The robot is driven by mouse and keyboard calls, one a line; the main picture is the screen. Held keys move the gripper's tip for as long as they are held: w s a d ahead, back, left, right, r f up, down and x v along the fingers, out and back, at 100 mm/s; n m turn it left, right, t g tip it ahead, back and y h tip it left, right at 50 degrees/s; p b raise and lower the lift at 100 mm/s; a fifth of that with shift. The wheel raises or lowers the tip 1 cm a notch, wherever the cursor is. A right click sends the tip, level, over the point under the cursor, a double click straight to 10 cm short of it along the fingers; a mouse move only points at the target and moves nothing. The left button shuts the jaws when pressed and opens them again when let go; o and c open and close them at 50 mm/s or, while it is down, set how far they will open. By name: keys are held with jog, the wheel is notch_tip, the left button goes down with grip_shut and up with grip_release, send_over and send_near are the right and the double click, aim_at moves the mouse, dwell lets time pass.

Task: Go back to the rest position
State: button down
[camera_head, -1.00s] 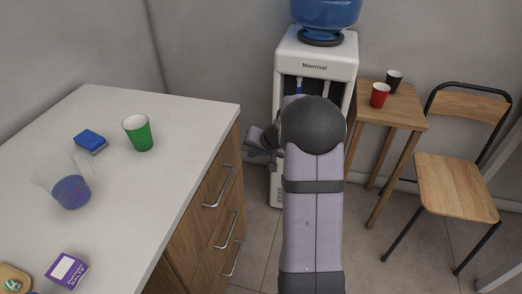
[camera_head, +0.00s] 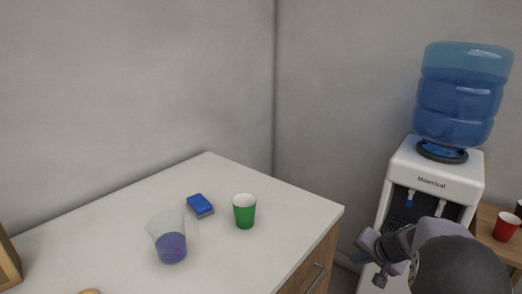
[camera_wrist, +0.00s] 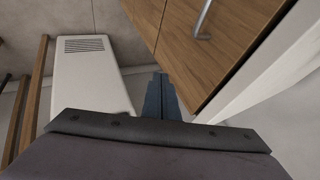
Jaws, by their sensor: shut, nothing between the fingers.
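My gripper (camera_head: 368,274) is at the lower right of the head view, in front of the water dispenser (camera_head: 432,180) and to the right of the counter. In the wrist view my gripper's fingers (camera_wrist: 161,82) lie together, shut and empty. They point down between the dispenser's white side (camera_wrist: 88,75) and the wooden drawer fronts (camera_wrist: 205,45). My arm bends in at the lower right corner of the head view.
The white counter (camera_head: 120,225) holds a green cup (camera_head: 244,212), a blue sponge (camera_head: 200,204) and a clear beaker with purple-blue liquid (camera_head: 171,247). A red cup (camera_head: 506,227) stands on a small wooden table (camera_head: 490,219) at right.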

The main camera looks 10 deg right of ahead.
jog(key=s+a+f+g+y, duration=0.1)
jog(key=s+a+f+g, duration=0.25)
jog(key=s, duration=0.35)
jog(key=s+a+f+g, duration=0.2)
jog(key=s+f, duration=0.3)
jog(key=s, duration=0.2)
jog(key=s+a+n+g+h, duration=0.1)
jog(key=s+a+n+g, duration=0.35)
jog(key=s, duration=0.85)
jog(key=w+a+r+n+t+h, duration=0.1)
jog(key=a+r+n+t, duration=0.3)
jog(key=a, duration=0.6)
notch_tip(320, 180, up, 18)
jog(key=g+p, duration=0.1)
jog(key=p, duration=1.7)
jog(key=shift+w+d+p, duration=0.15)
jog(key=shift+d+p, duration=0.05)
jog(key=shift+p, duration=0.1)
